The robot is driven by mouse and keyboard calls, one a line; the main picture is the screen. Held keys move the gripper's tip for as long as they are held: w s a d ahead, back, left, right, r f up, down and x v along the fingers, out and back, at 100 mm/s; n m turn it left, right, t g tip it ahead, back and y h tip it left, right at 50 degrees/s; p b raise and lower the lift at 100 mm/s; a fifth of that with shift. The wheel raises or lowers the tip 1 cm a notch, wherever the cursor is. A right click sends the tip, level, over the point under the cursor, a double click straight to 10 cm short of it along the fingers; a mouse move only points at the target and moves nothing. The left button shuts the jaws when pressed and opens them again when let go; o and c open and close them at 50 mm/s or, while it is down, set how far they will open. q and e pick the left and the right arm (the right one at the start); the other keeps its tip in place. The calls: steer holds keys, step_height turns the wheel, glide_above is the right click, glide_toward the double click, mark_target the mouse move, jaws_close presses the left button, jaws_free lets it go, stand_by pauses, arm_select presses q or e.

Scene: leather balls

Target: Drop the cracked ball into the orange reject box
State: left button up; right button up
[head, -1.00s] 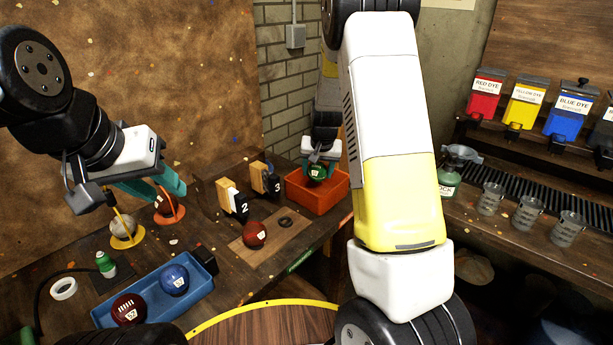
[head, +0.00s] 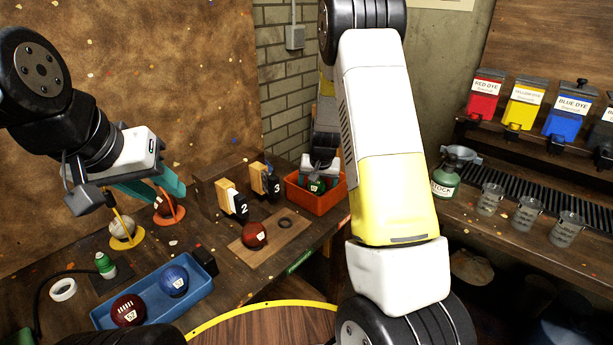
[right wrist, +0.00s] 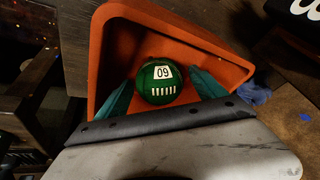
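A green ball (right wrist: 160,82) with a white number label and white stitch marks sits between the teal fingers of my right gripper (right wrist: 161,88). In the head view the ball (head: 317,186) and the box (head: 336,199) are left of my right arm. My left gripper (head: 165,190) has its teal fingers apart, empty, above the ring stands.
A blue tray (head: 209,291) holds a dark red ball (head: 128,310) and a blue ball (head: 174,281). Another red ball (head: 254,235) rests on a wooden board. Yellow and orange ring stands hold a pale ball (head: 122,228) and a brown ball (head: 163,205). Dye dispensers and cups stand right.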

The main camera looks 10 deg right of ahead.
steer(key=shift+s+r, duration=0.1)
steer(key=shift+r, duration=0.35)
steer(key=s+a+r+n+y, duration=0.2)
steer(key=s+a+r+y, duration=0.1)
steer(key=s+r, duration=1.75)
steer(key=s+a+r+n+t, duration=0.1)
steer(key=s+r, duration=0.4)
steer(key=s, duration=0.7)
steer(key=shift+s+a+r+n+t+h, duration=0.2)
steer(key=shift+s+a+n+t+h, duration=0.1)
steer(key=shift+s+a+n, duration=0.15)
